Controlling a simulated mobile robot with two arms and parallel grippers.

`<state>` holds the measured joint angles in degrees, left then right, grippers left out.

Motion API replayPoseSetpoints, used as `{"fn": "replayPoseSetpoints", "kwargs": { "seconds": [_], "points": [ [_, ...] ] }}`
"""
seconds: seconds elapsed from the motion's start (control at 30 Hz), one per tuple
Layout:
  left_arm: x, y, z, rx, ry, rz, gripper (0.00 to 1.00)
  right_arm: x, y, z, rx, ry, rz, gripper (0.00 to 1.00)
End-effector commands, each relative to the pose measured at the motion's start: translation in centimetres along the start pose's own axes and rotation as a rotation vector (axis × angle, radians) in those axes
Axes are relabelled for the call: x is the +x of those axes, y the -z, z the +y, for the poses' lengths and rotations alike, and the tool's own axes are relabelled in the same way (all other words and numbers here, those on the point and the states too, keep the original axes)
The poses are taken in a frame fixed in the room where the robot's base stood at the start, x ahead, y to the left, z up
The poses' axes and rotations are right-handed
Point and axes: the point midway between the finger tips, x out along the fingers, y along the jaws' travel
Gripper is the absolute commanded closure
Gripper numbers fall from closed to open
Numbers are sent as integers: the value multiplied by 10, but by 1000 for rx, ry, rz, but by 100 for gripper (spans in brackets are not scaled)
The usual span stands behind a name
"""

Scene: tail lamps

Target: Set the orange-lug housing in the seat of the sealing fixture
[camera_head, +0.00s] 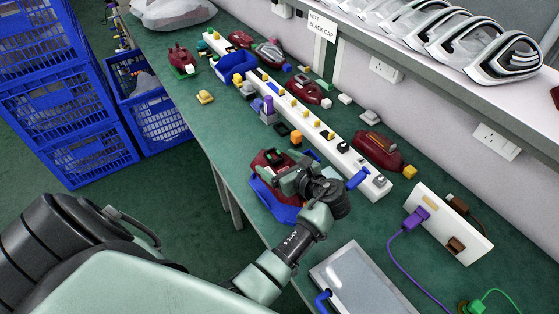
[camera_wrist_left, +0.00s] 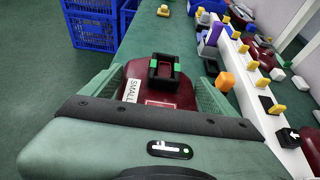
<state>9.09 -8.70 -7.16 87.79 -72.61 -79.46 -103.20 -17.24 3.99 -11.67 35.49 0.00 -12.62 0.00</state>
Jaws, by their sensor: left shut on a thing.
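My left gripper (camera_head: 292,180) is shut on a dark red housing (camera_head: 267,161) at the near edge of the green bench. In the left wrist view this housing (camera_wrist_left: 150,92) sits between the two green fingers, with a "SMALL" label and a black socket. The lugs I see on its socket are green, not orange. A blue cradle (camera_head: 277,207), seemingly a fixture, shows under the housing and gripper. I cannot tell whether the housing touches it. Another red housing (camera_head: 380,150) lies right of the white rail; its lugs are unclear. My right gripper is not in view.
A long white rail (camera_head: 318,128) with several yellow and black parts runs beside the gripper. More red housings, loose caps and a second blue cradle (camera_head: 234,66) lie farther back. A grey panel (camera_head: 358,282) and a white block (camera_head: 449,232) with a purple cable lie nearer.

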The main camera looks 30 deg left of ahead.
Motion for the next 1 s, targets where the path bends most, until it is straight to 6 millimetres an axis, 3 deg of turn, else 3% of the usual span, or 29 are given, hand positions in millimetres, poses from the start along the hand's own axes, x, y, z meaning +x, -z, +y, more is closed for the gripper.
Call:
{"fn": "replayPoseSetpoints", "kwargs": {
  "seconds": [0.27,0.6,1.0],
  "points": [
    [-2,-6,0,1,0,0,59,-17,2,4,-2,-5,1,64],
    [15,36,-1,0,1,0,59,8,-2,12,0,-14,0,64],
    [21,50,-1,-1,1,0,59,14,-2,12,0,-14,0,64]
  ]
}}
